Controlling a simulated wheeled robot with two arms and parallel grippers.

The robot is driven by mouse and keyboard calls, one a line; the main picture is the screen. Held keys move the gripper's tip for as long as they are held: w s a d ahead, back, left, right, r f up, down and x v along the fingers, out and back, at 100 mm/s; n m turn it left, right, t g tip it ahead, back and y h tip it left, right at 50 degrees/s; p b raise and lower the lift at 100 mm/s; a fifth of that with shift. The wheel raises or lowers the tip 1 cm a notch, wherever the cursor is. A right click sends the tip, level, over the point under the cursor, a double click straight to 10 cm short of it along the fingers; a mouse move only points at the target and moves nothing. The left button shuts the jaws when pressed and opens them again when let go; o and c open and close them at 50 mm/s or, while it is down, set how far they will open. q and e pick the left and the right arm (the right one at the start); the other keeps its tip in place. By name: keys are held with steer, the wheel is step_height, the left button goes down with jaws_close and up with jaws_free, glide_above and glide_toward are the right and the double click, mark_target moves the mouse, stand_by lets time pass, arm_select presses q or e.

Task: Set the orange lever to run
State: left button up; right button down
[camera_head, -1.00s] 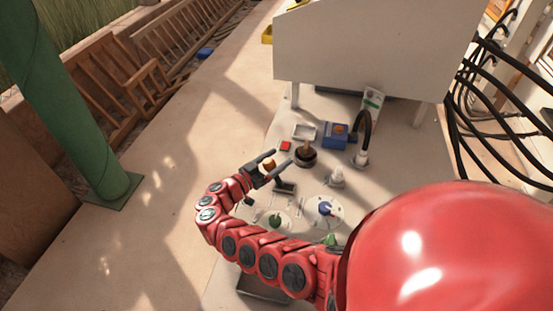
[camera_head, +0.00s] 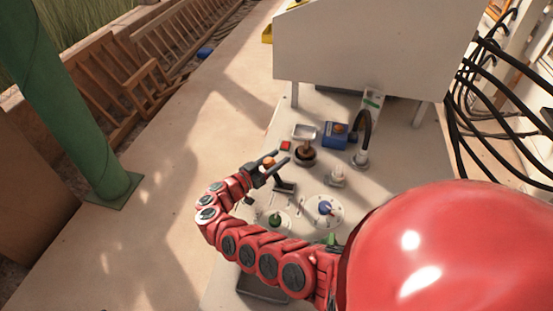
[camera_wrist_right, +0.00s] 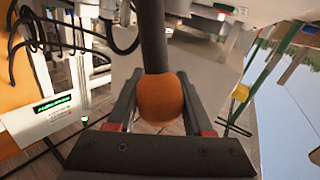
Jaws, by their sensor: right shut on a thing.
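The orange lever shows as an orange ball knob (camera_head: 268,162) in the head view, at the left side of the control panel. In the right wrist view the round knob (camera_wrist_right: 159,98) sits on a dark rod (camera_wrist_right: 152,38), between my two fingers. My right gripper (camera_head: 280,157) is shut on this knob, with a finger on each side of it. The fingers and wrist hide part of the lever in the head view, and I cannot read any run marking. My left gripper is out of view.
Close by are a red button (camera_head: 286,145), a brown-topped joystick (camera_head: 306,149), a blue box (camera_head: 334,136), a blue dial (camera_head: 325,207) and a green knob (camera_head: 275,219). A white housing (camera_head: 360,50) overhangs the panel's far end.

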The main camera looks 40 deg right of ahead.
steer(key=s+d+m+y+p, duration=0.1)
steer(key=s+d+m+p, duration=0.1)
steer(key=p, duration=0.2)
steer(key=s+d+m+y+p, duration=0.1)
steer(key=s+y+p, duration=0.1)
steer(key=p, duration=0.1)
steer(key=s+d+m+t+y+p, duration=0.1)
steer(key=s+d+m+p, duration=0.1)
steer(key=s+p, duration=0.1)
steer(key=shift+d+f+m+p, duration=0.3)
steer(key=shift+d+p, duration=0.05)
steer(key=shift+p, duration=0.5)
steer(key=shift+s+d+f+m+y+p, duration=0.2)
steer(key=shift+d+f+m+y+p, duration=0.05)
steer(key=shift+f+m+y+p, duration=0.1)
steer(key=shift+c, duration=1.5)
jaws_free()
